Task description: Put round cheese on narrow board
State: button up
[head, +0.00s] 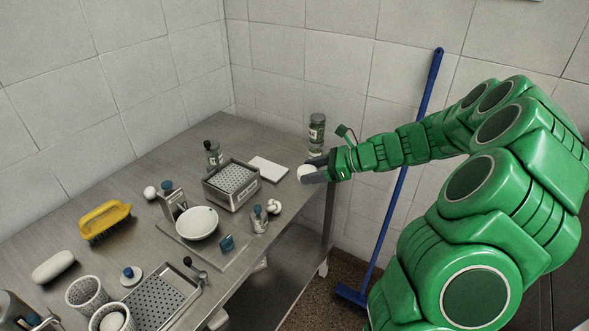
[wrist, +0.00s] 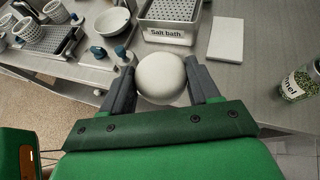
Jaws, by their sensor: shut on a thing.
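The round cheese (wrist: 161,79) is a white, rounded piece held between the two grey fingers of my gripper (wrist: 162,84). In the head view the cheese (head: 307,173) shows at the tip of my gripper (head: 313,170), near the right edge of the steel table. The narrow board is probably the thin white rectangular slab (head: 268,168) lying flat left of my gripper. In the wrist view this white slab (wrist: 226,39) lies ahead and to the right of the cheese, apart from it. Its top is bare.
A perforated basket labelled "Salt bath" (head: 232,183) stands left of the slab. A jar labelled "nnel" (wrist: 296,84) stands at the right; it also shows behind my gripper in the head view (head: 316,132). A white bowl (head: 197,222) and a yellow brush (head: 104,219) are further left.

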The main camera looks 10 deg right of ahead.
jog(key=w+a+r+m+t+h, duration=0.1)
jog(key=w+a+m+t+h, duration=0.15)
jog(key=w+a, duration=0.5)
send_over(269, 169)
jog(key=shift+m+t+y, duration=0.25)
jog(key=shift+m+y, duration=0.1)
jog(key=shift+f, duration=6.35)
jog(key=o, duration=1.1)
jog(key=shift+f, duration=0.1)
